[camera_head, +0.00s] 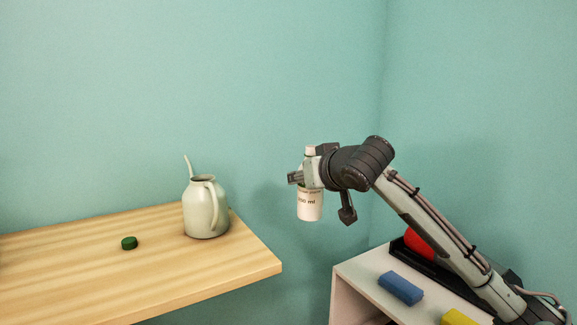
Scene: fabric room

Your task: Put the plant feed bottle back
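The plant feed bottle (310,207) is white with a label that ends in "ml". It is upright in the air, in the gap between the wooden table and the white cabinet. My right gripper (305,178) is shut around its upper part, and the fingers hide some of the bottle. A small dark green cap (129,243) lies on the wooden table (70,270). A pale green watering can (205,208) stands near the table's right end. My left gripper is not in view.
A white cabinet (347,285) stands at lower right. On it are a blue block (400,288), a yellow block (458,318) and a black tray (403,252) with a red object (418,243). My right arm passes over it. The table's front is bare.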

